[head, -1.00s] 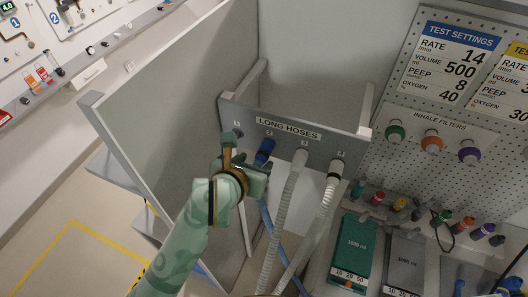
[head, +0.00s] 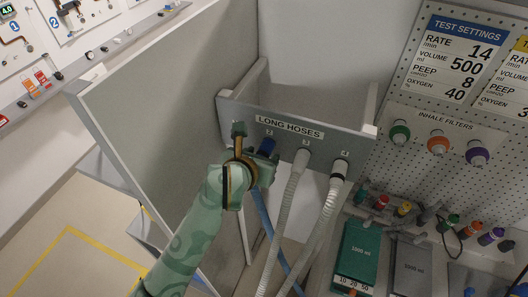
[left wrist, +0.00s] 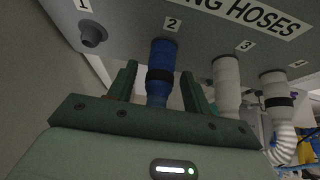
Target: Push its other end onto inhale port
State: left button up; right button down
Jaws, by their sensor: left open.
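The long hoses board (head: 296,129) has pegs numbered 1 to 4. A blue hose cuff (head: 267,147) hangs at peg 2, and its blue hose (head: 263,213) runs down behind my arm. My left gripper (head: 258,158) is at this cuff, partly covering it. In the left wrist view my open fingers (left wrist: 157,88) stand on either side of the blue cuff (left wrist: 160,60) with a dark band, with visible gaps beside it. Peg 1 (left wrist: 92,34) is bare. I see no port labelled inhale. My right gripper is not in view.
White hoses hang at peg 3 (head: 301,160) and peg 4 (head: 339,170), close right of my gripper. A tall grey panel (head: 165,120) stands to the left.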

pick_arm(q)
grip_shut()
jog(key=shift+f, duration=0.1)
dwell(0.3)
jog(key=shift+s+a+p, duration=0.15)
jog(key=shift+s+a, duration=0.2)
jog(key=shift+s, duration=0.5)
jog(key=shift+s+a+p, duration=0.2)
jog(key=shift+s+a, duration=0.15)
jog(key=shift+s, duration=0.5)
jog(key=shift+s+a+p, duration=0.15)
jog(key=shift+s+a, duration=0.2)
jog(key=shift+s, duration=0.5)
